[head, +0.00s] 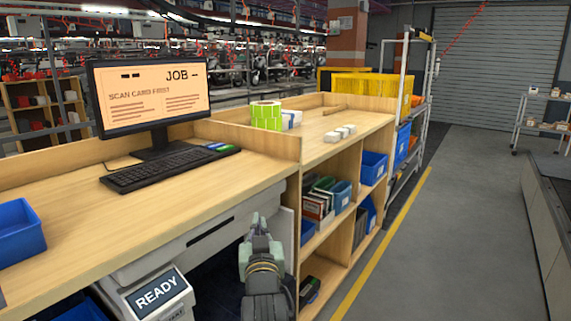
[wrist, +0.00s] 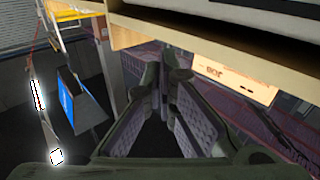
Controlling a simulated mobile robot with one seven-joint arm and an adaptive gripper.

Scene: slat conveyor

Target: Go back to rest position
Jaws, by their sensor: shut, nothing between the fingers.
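My gripper (head: 260,222) is in front of the wooden desk (head: 225,198), just below the worktop edge and left of the open shelves. It points upward in the head view. In the wrist view its two fingers (wrist: 157,75) converge at their tips with nothing held between them. I see no object touching the gripper.
A monitor (head: 152,92) reading "JOB", a keyboard (head: 168,169) and a blue bin (head: 18,232) stand on the desk. A device (head: 156,294) showing "READY" is low at the left. Shelves (head: 345,217) hold blue bins. Grey floor (head: 460,200) lies clear at right.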

